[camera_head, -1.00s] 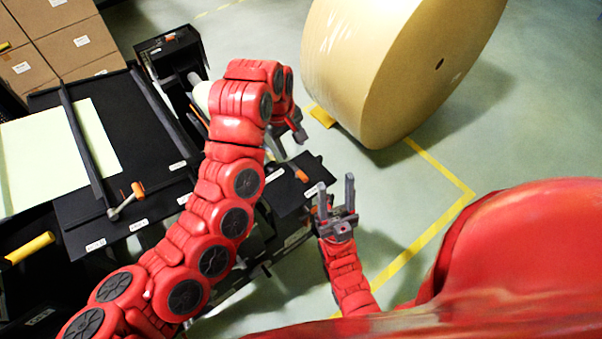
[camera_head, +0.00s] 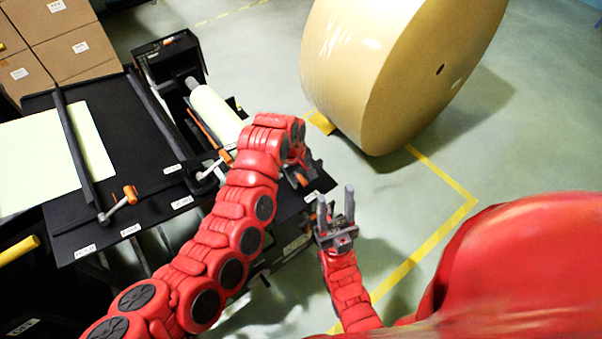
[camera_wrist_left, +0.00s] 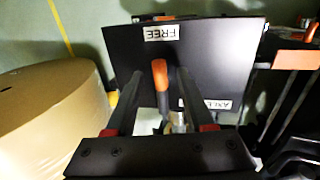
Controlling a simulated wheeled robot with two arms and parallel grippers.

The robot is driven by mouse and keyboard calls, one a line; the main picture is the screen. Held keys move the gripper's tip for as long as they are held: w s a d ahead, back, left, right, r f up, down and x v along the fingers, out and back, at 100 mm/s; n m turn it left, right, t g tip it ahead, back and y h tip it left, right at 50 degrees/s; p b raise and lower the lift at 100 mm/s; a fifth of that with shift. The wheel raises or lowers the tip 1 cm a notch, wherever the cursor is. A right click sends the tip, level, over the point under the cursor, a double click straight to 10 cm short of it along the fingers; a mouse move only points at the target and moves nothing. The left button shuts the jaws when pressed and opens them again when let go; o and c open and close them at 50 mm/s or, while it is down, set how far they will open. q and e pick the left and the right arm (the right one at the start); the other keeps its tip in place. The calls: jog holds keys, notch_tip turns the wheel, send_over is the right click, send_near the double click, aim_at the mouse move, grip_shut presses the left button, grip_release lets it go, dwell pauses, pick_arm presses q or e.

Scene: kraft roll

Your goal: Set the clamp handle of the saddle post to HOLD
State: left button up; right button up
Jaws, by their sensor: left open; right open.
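The saddle post's clamp handle shows in the left wrist view as an orange grip (camera_wrist_left: 160,75) above a black plate (camera_wrist_left: 215,50). It points toward the plate's far edge, where a label reads FREE (camera_wrist_left: 161,33). A second, partly hidden label (camera_wrist_left: 217,104) lies nearer; I see no readable HOLD label here. My left gripper (camera_wrist_left: 160,88) is open, its fingers on either side of the handle; contact cannot be told. In the head view my left gripper (camera_head: 299,172) is at this plate, partly hidden by its arm. My right gripper (camera_head: 336,208) is open and empty, right of the plate.
A large kraft roll (camera_head: 375,75) stands on the floor behind. At left is a black table (camera_head: 120,130) with a pale sheet (camera_head: 35,165) and another orange-tipped lever (camera_head: 128,194). A white roller (camera_head: 215,110) lies beyond my left arm. Floor at right is clear.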

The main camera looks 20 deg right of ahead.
pick_arm(q)
jog(key=shift+f, duration=0.2)
grip_shut()
dwell(0.4)
